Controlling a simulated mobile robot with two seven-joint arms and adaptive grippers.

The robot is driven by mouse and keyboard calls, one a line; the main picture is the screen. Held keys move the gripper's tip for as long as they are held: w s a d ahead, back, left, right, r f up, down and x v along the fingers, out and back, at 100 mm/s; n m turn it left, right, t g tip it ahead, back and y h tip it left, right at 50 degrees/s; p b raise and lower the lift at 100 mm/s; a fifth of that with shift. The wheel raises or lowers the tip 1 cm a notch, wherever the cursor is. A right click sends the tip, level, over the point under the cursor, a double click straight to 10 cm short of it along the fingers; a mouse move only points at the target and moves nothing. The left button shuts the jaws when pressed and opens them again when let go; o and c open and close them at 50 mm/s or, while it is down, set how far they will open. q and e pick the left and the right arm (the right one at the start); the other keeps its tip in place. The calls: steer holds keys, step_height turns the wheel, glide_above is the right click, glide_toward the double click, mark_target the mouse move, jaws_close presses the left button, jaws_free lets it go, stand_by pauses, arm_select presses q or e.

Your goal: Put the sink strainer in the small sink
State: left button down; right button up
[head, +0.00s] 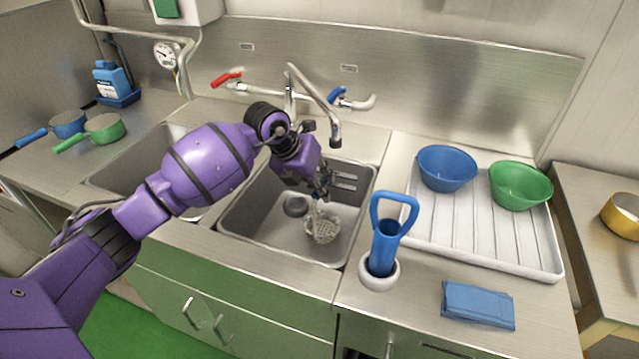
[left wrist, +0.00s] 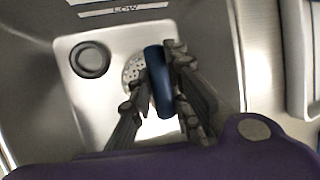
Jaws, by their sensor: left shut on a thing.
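The sink strainer is a perforated metal piece (head: 323,226) with a blue handle. It hangs in the right-hand sink basin, beside the round drain (head: 296,205). My left gripper (head: 318,190) is shut on the strainer's handle, over that basin. In the left wrist view the blue handle (left wrist: 158,80) is between the fingers, with the perforated part (left wrist: 133,70) beyond it. The dark drain (left wrist: 90,60) lies to its left, apart from it. I cannot tell whether the strainer touches the basin floor. The left-hand basin (head: 125,170) is partly hidden by my arm. My right gripper is out of view.
A faucet (head: 320,95) with red and blue levers stands behind the basin. A drainboard (head: 470,235) with blue and green bowls is to the right. Two pans and a blue bottle (head: 112,80) stand left.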

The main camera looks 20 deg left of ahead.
arm_select(q)
steer(key=shift+r, duration=0.1)
steer(key=c, duration=1.7)
jaws_free()
steer(key=shift+f, duration=0.2)
steer(key=shift+o, duration=0.2)
steer(key=shift+r, duration=0.15)
steer(key=shift+s+a+r, duration=0.1)
steer(key=shift+r, duration=0.15)
steer(key=v, duration=1.1)
steer(key=shift+s+r, duration=0.2)
